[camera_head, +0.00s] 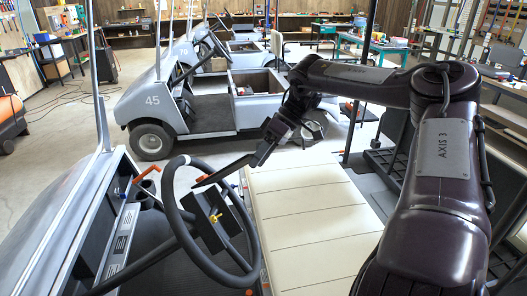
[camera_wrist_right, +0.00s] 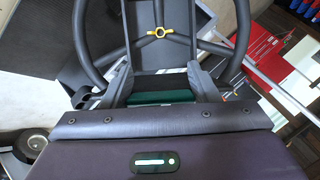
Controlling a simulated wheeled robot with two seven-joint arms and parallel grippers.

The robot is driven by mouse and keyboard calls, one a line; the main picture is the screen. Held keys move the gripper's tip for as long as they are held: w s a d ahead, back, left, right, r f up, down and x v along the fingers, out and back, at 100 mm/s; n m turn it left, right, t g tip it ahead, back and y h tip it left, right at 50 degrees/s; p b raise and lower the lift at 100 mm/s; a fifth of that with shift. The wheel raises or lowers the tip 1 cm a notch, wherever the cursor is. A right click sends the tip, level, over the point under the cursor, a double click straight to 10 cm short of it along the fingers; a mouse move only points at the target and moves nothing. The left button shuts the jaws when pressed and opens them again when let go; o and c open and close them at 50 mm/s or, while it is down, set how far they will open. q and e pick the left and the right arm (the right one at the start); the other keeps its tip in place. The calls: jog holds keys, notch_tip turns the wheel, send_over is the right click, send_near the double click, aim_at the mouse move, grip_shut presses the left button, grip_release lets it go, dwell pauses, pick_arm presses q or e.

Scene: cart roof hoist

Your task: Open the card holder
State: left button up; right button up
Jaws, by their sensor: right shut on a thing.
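The steering wheel (camera_head: 173,200) of the near cart has a dark flat plate, which looks like the card holder (camera_head: 233,222), at its hub. A small yellow piece (camera_head: 215,216) shows at the middle; it also shows in the right wrist view (camera_wrist_right: 160,32). My right gripper (camera_head: 205,182) reaches down from the right to the upper edge of the plate, inside the wheel rim. It is shut on what looks like the card holder; the exact contact is hard to see. I cannot tell whether the holder is open. My left gripper is not in view.
The cream seat (camera_head: 305,215) lies right of the wheel. The dashboard (camera_head: 122,232) with an orange lever (camera_head: 146,172) is on the left. Another grey cart (camera_head: 165,100), marked 45, stands behind, with open floor (camera_head: 75,135) to its left.

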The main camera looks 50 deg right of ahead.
jog(key=shift+w+d+r, duration=0.2)
jog(key=shift+w+r, duration=1.4)
jog(key=shift+w, duration=0.1)
jog(key=o, duration=1.4)
jog(key=shift+s+d, duration=0.1)
jog(key=shift+s, duration=0.05)
jog(key=shift+s+f, duration=0.1)
jog(key=shift+f, duration=0.05)
